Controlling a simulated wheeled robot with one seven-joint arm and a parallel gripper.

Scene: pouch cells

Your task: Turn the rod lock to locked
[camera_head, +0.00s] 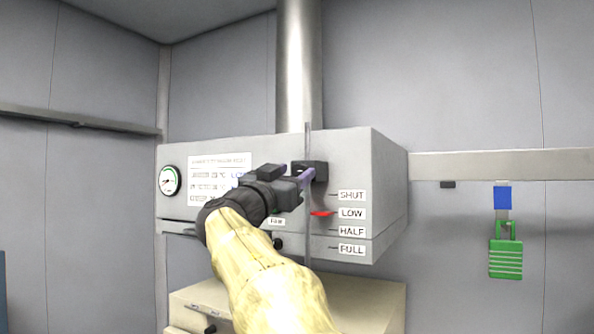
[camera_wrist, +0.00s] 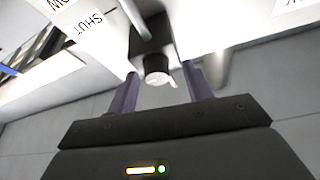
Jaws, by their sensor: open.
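The rod lock is a black block (camera_head: 318,166) on the upper front of the grey metal box, around or beside a thin vertical rod (camera_head: 307,225). In the wrist view its round knob (camera_wrist: 157,70) has a pale mark on its face. My gripper (camera_head: 303,176) is at the block, partly covering it in the head view. In the wrist view my gripper (camera_wrist: 161,78) is open, with one purple finger on each side of the knob and gaps visible. Whether the lock is locked cannot be told. A red pointer (camera_head: 322,213) is level with the LOW label (camera_head: 352,213).
The grey box (camera_head: 345,150) carries a round gauge (camera_head: 170,181), a text plate and SHUT, LOW, HALF and FULL labels. A pipe (camera_head: 299,70) rises above it. A green padlock (camera_head: 505,258) hangs on the right wall. A cream cabinet (camera_head: 370,300) is below.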

